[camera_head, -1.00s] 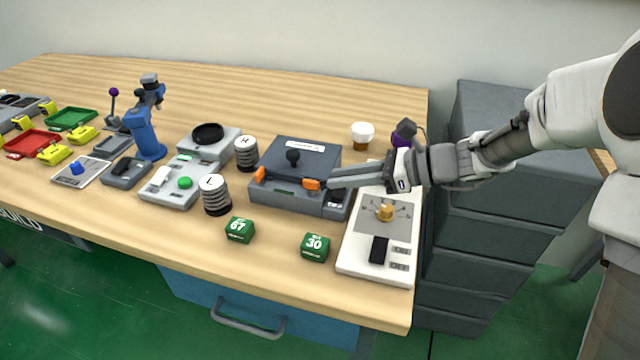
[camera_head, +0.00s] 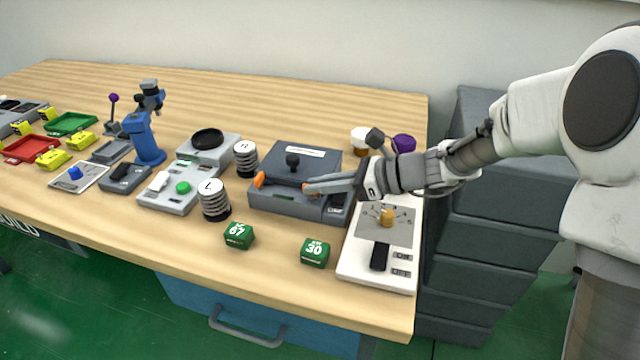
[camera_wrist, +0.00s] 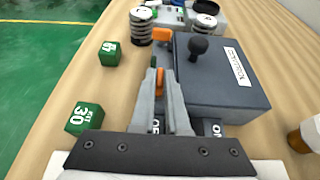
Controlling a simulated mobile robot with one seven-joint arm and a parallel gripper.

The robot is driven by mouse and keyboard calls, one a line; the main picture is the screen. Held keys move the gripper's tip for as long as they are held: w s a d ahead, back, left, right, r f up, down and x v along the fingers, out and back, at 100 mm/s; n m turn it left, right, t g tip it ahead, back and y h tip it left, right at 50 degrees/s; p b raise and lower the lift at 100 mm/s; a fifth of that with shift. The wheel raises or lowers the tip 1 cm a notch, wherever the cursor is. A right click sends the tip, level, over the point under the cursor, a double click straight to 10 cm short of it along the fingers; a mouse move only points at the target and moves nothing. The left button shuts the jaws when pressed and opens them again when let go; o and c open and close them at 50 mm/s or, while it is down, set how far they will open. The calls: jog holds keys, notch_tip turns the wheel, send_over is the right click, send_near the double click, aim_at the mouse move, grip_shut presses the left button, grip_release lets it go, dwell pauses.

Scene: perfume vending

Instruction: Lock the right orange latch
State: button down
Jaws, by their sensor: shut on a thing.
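A dark grey case (camera_head: 310,157) with a black knob on its lid sits near the right end of the bench, lid down. Its right orange latch (camera_head: 307,190) is on the front edge and mostly hidden by my gripper (camera_head: 312,187). My gripper reaches in from the right and is shut on this latch. In the wrist view the right latch (camera_wrist: 159,76) shows as an orange strip between the fingertips (camera_wrist: 163,85). The left orange latch (camera_head: 259,180) is at the case's left front corner, apart from my gripper; it also shows in the wrist view (camera_wrist: 162,35).
A white switch panel (camera_head: 350,265) with a brass knob lies right of the case. Green cubes (camera_head: 239,235) (camera_head: 314,252) stand in front. Ribbed weights (camera_head: 214,200) (camera_head: 245,160) stand left. A white-capped jar (camera_head: 360,140) is behind my gripper.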

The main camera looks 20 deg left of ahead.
jog(key=shift+w+r+n+g+p, duration=0.15)
jog(key=shift+n+g+p, duration=0.3)
jog(key=shift+p, duration=0.3)
jog(key=n+g+p, duration=0.1)
jog(key=g+p, duration=0.1)
jog(key=p, duration=0.1)
jog(key=shift+w+r+n+h, duration=0.1)
jog(key=shift+r+n+h, duration=0.05)
jog(key=shift+n+h, duration=0.25)
jog(key=n+g+p, duration=0.1)
jog(key=n+g+h+p, duration=0.1)
jog(key=g+p, duration=0.1)
jog(key=shift+w+a+n+p, duration=0.15)
jog(key=shift+w+n+p, duration=0.05)
jog(key=shift+n+p, duration=0.15)
jog(key=n+g+h, duration=0.1)
jog(key=n+g+h+p, duration=0.2)
jog(key=n+h, duration=0.1)
jog(key=shift+w+a+f+g, duration=0.2)
jog(key=shift+w+f+g, duration=0.05)
jog(key=shift+f, duration=0.05)
jog(key=shift+a+n+g+h+p, duration=0.2)
jog(key=shift+n+g+h+p, duration=0.7)
jog(key=shift+n+h+p, duration=0.65)
jog(key=shift+w+n+g+h+p, duration=0.1)
jog(key=shift+n+g+h+p, duration=0.25)
jog(key=shift+n+h, duration=0.2)
jog(key=c, duration=1.2)
grip_release()
jog(key=shift+a, duration=0.1)
